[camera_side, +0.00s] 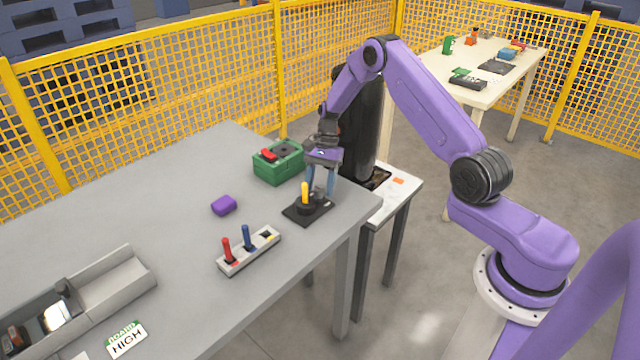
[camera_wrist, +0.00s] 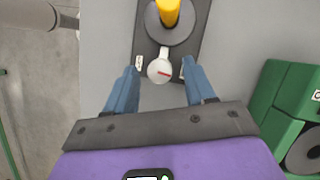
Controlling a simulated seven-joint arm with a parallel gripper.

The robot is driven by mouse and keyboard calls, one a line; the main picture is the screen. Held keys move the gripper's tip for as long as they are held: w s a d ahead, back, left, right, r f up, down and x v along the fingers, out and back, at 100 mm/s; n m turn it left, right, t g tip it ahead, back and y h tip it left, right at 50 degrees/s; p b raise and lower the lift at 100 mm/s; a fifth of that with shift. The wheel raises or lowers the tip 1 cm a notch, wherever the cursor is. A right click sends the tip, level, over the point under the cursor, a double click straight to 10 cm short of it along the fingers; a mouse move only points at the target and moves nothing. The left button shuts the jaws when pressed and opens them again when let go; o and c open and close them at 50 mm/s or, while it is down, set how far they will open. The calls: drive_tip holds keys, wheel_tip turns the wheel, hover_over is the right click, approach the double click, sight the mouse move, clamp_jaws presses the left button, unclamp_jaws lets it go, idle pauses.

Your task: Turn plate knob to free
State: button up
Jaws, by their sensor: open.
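A black plate (camera_side: 297,213) lies near the right end of the grey table and carries a yellow post (camera_side: 305,193) on a round grey base. In the wrist view, a small pale round knob (camera_wrist: 157,66) with a red mark sits on the plate just below the yellow post (camera_wrist: 169,10). The red mark points roughly to the right. Small white labels, too small to read, flank the knob. My gripper (camera_wrist: 159,68) is open, its blue fingers on either side of the knob with gaps. In the side view my gripper (camera_side: 321,191) points down behind the post; the knob is hidden there.
A green box (camera_side: 277,170) with a red part stands close behind the plate. A white block (camera_side: 250,252) with red and blue levers, a purple block (camera_side: 224,205) and a grey tray (camera_side: 118,287) lie farther left. The table's right edge is close to the plate.

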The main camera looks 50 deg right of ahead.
drive_tip(key=shift+f, duration=0.1)
clamp_jaws()
drive_tip(key=shift+n+g, duration=0.3)
drive_tip(key=shift+n, duration=0.5)
unclamp_jaws()
drive_tip(key=v, duration=1.7)
drive_tip(key=shift+r, duration=0.25)
